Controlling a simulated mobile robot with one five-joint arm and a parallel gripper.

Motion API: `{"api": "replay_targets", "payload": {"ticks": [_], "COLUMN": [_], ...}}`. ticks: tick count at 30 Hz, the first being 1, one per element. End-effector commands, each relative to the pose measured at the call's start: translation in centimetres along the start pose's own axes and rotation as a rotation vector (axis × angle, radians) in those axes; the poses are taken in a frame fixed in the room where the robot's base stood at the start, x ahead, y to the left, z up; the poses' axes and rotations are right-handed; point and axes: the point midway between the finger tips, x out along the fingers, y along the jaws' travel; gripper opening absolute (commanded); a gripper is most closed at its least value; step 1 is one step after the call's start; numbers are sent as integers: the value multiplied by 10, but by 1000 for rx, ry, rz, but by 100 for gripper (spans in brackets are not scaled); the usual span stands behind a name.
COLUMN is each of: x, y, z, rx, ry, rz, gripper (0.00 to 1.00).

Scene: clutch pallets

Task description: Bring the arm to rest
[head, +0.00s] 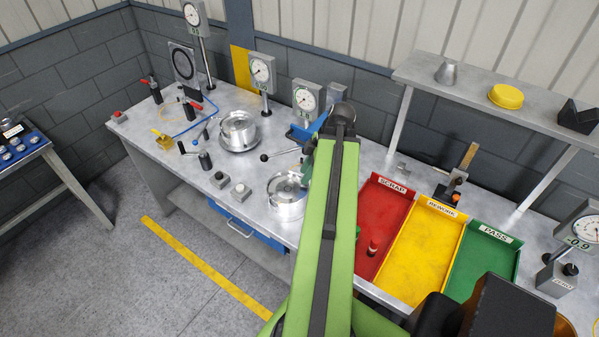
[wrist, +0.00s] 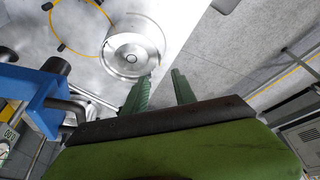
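My green arm (head: 325,220) reaches out over the workbench in the head view, and it hides most of my gripper there. In the wrist view the two green fingers of my gripper (wrist: 160,88) stand apart with nothing visible between them. A round silver metal part (wrist: 132,55) lies on the bench just beyond the fingertips, near the left finger. Probably the same silver part (head: 287,194) shows in the head view, just left of my arm. Whether the fingers touch it is not clear.
A red SCRAP tray (head: 403,190) with a small item inside, a yellow REWORK tray (head: 456,222) and a green PASS tray (head: 510,252) are right of my arm. Dial gauges (head: 262,72) stand along the back. A blue fixture (wrist: 48,98) is close left of my gripper.

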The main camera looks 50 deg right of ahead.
Motion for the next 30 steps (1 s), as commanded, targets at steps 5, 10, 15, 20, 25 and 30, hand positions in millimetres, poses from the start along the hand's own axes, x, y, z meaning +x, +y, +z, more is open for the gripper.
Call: {"api": "replay_targets", "payload": {"ticks": [5,10,15,20,25,30], "x": [-20,-20,-20,-20,-1,83], "y": [0,0,0,0,1,-13], "z": [-1,0,0,0,-17,-109], "rx": [-1,-1,-1,-1,-41,-247], "ry": [0,0,0,0,1,-1], "rz": [0,0,0,0,-17,-103], "gripper": [32,32,32,32,32,32]}}
